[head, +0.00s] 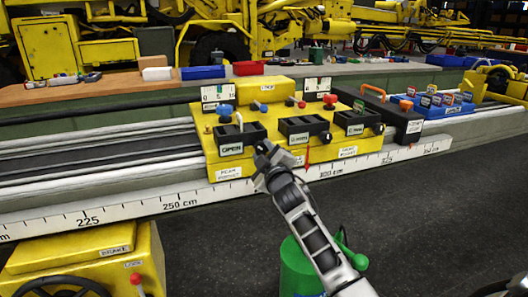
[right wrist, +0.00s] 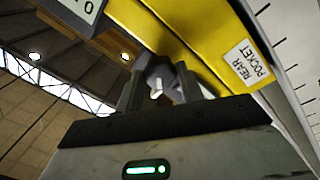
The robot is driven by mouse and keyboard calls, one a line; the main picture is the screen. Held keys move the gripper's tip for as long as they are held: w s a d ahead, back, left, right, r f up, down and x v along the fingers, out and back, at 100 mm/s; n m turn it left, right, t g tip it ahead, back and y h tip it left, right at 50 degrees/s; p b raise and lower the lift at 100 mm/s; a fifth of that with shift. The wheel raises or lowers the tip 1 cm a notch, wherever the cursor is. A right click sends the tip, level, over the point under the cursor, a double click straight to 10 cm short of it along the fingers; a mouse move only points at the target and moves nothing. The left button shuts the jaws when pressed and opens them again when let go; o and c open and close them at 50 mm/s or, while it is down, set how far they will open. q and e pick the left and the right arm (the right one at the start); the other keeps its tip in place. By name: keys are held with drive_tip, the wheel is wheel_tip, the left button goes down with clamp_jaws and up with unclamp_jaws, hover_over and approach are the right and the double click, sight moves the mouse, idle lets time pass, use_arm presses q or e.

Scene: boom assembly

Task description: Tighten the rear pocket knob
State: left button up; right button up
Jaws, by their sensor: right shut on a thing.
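The yellow fixture (head: 285,165) stands on the long rail, with a label at the left and another at the right of its front face. My right gripper (head: 264,152) is at the fixture's front face, between these labels. In the right wrist view my right gripper (right wrist: 159,88) is shut on a small dark knob (right wrist: 157,70) next to the yellow face. The REAR POCKET label (right wrist: 243,66) is beside it there. The fingers hide much of the knob, and in the head view the gripper covers it. My left gripper is not in view.
Black trays (head: 238,139), blue knobs and red knobs sit on top of the fixture. A white centimetre scale (head: 180,198) runs along the rail's front. A green can (head: 300,268) stands below the right arm. A blue bin (head: 440,107) is at the right.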

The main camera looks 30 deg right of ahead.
drive_tip(key=m+p, duration=0.1)
drive_tip(key=m, duration=0.2)
drive_tip(key=m+p, duration=0.1)
drive_tip(key=m, duration=0.1)
drive_tip(key=shift+r+m+g+h, duration=0.15)
drive_tip(key=shift+m+g+h, duration=0.15)
drive_tip(key=shift+m, duration=0.1)
drive_tip(key=shift+m+p, duration=0.85)
drive_tip(key=shift+m, duration=1.05)
drive_tip(key=o, duration=1)
drive_tip(key=shift+a, duration=0.1)
drive_tip(key=v, duration=1.2)
drive_tip(key=shift+r, duration=0.1)
